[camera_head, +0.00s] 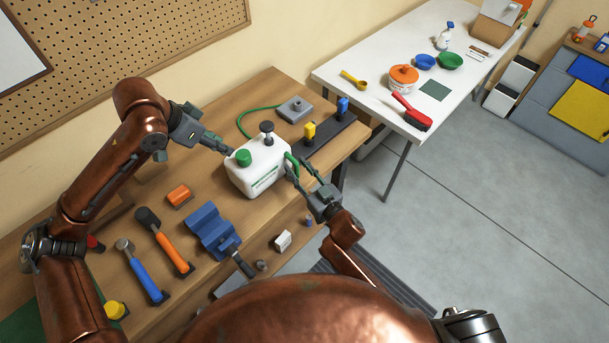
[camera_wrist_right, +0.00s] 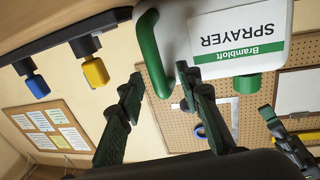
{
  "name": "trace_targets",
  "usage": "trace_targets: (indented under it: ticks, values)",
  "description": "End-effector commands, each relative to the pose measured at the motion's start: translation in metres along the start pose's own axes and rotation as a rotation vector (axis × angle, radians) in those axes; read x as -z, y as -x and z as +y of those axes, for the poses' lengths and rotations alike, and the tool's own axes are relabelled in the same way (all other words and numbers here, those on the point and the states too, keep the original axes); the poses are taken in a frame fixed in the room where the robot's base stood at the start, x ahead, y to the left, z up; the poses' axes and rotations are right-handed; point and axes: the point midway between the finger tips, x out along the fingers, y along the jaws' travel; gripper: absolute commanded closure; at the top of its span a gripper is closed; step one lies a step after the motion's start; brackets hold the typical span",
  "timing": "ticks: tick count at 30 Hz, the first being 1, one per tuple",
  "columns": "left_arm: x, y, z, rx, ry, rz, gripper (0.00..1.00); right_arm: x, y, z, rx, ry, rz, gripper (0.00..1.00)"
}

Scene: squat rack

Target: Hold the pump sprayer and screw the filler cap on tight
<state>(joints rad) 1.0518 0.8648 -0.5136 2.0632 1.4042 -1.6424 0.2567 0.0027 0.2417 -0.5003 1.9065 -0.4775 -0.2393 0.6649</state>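The pump sprayer (camera_head: 262,172) is a white jug standing upright on the wooden bench, with a black pump knob (camera_head: 267,133) and a green side handle (camera_head: 292,160). The green filler cap (camera_head: 243,157) sits on its top at the left; its tightness cannot be seen. My left gripper (camera_head: 227,150) is just left of the cap, apparently apart from it; its finger gap is unclear. My right gripper (camera_head: 299,169) is open, its fingers on either side of the handle with visible gaps. In the right wrist view, the inverted sprayer (camera_wrist_right: 200,45) shows its label, handle (camera_wrist_right: 150,55) and cap (camera_wrist_right: 247,83).
A blue vise (camera_head: 211,230), an orange block (camera_head: 179,195) and hammers (camera_head: 145,272) lie nearer on the bench. A dark strip with yellow (camera_head: 309,131) and blue (camera_head: 342,106) pieces is right of the sprayer. A green hose (camera_head: 246,118) lies behind it. A white table (camera_head: 375,72) stands beyond.

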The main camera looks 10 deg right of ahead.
Motion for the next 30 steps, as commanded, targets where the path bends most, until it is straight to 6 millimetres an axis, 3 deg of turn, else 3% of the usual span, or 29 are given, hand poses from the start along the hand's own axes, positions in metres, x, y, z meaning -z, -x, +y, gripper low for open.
trace_targets:
  ticks: [11,25,30]
  values:
    - [0.0,0.0,0.0,0.0,0.0,0.0,0.71,0.0,-0.0071,0.0003,-0.001,0.0,0.0,0.68]
    - [0.0002,-0.0001,0.0001,0.0,0.0,0.0,0.71,0.0,-0.0068,0.0006,-0.001,0.001,0.0,0.99]
    - [0.0002,-0.0001,0.0001,0.0,0.0,0.0,0.71,0.0,-0.0068,0.0005,-0.001,0.001,0.0,1.0]
